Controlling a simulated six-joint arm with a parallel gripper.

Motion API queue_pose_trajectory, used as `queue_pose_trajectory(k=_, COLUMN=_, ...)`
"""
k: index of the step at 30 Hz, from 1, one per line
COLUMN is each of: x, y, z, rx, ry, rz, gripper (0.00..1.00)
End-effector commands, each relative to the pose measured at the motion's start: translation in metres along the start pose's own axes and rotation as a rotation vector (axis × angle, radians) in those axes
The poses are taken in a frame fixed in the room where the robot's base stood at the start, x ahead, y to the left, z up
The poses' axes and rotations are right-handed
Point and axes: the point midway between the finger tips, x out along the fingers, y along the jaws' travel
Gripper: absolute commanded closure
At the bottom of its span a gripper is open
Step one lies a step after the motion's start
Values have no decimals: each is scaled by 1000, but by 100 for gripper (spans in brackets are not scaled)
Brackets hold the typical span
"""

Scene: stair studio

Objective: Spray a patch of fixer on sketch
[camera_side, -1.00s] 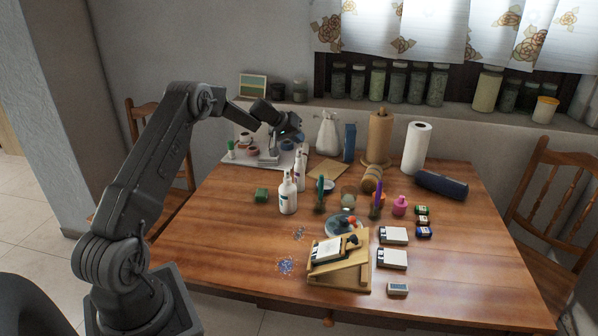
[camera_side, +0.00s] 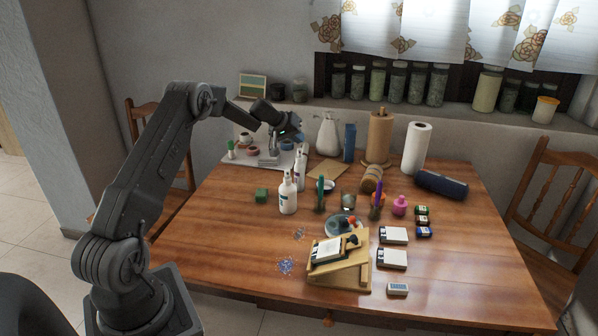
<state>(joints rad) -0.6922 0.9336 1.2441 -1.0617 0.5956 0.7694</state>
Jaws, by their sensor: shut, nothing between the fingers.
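A sketch (camera_side: 328,250) lies as a white sheet on a small tilted wooden easel (camera_side: 350,275) at the front middle of the table. Two white bottles stand left of centre: a front one with a label (camera_side: 288,195) and a slimmer one (camera_side: 300,172) just behind it. I cannot tell which holds the fixer. My gripper (camera_side: 297,134) is shut and empty, in the air above the back left of the table, above and apart from the bottles. Its fingers are small and dark here.
A white tray (camera_side: 236,160) with small pots lies at the back left. A paper roll (camera_side: 416,148), brown roll (camera_side: 379,137) and white jug (camera_side: 327,133) stand behind. Candles, jars and white-and-black boxes (camera_side: 392,258) crowd the middle and right. The left front table is mostly clear.

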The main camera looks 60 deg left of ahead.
Motion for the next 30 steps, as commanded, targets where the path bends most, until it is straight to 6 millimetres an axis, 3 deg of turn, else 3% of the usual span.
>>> queue_pose_trajectory(k=30, x=7, y=-5, z=5, rx=0, ry=0, rz=0, gripper=100)
